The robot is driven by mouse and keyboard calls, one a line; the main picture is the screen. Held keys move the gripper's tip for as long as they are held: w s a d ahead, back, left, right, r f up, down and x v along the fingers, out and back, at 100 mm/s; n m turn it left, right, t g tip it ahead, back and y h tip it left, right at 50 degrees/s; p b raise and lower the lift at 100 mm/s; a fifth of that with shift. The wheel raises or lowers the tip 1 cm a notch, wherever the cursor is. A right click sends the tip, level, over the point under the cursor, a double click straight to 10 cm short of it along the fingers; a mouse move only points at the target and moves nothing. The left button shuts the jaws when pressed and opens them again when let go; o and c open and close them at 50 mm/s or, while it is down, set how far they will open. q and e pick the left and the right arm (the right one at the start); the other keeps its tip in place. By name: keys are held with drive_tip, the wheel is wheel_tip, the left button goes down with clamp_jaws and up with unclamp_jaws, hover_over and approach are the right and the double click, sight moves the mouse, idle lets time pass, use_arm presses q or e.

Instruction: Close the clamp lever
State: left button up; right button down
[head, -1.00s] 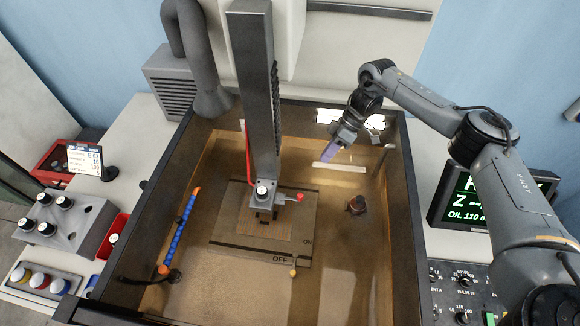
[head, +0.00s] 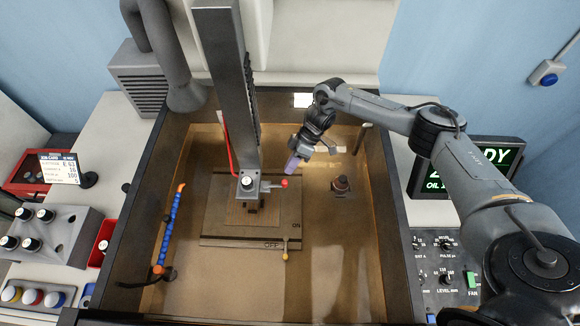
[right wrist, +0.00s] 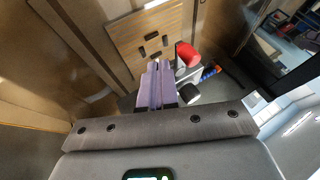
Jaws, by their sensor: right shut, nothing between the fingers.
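The clamp lever with its red ball knob (head: 284,183) sticks out to the right from the grey head (head: 249,185) at the foot of the vertical column. The red knob also shows large in the right wrist view (right wrist: 187,54), just right of my fingertips. My right gripper (head: 291,166) has pale purple fingers and is just above and beside the knob in the head view. In the right wrist view its fingers (right wrist: 157,68) are together with nothing between them. I cannot tell whether they touch the lever. My left gripper is out of view.
Below the head lies a plate (head: 220,220) with a slotted work area and ON/OFF marks. A small yellow-knobbed lever (head: 285,256) is at its front. Dark tank walls (head: 398,240) surround this.

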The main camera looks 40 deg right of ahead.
drive_tip(key=shift+s+a+p, duration=0.45)
drive_tip(key=shift+s+a, duration=0.15)
drive_tip(key=shift+a, duration=0.25)
drive_tip(key=shift+a, duration=0.1)
drive_tip(key=shift+s+a+m+t, duration=0.1)
drive_tip(key=shift+s+m+t, duration=0.1)
drive_tip(key=shift+m+t, duration=0.25)
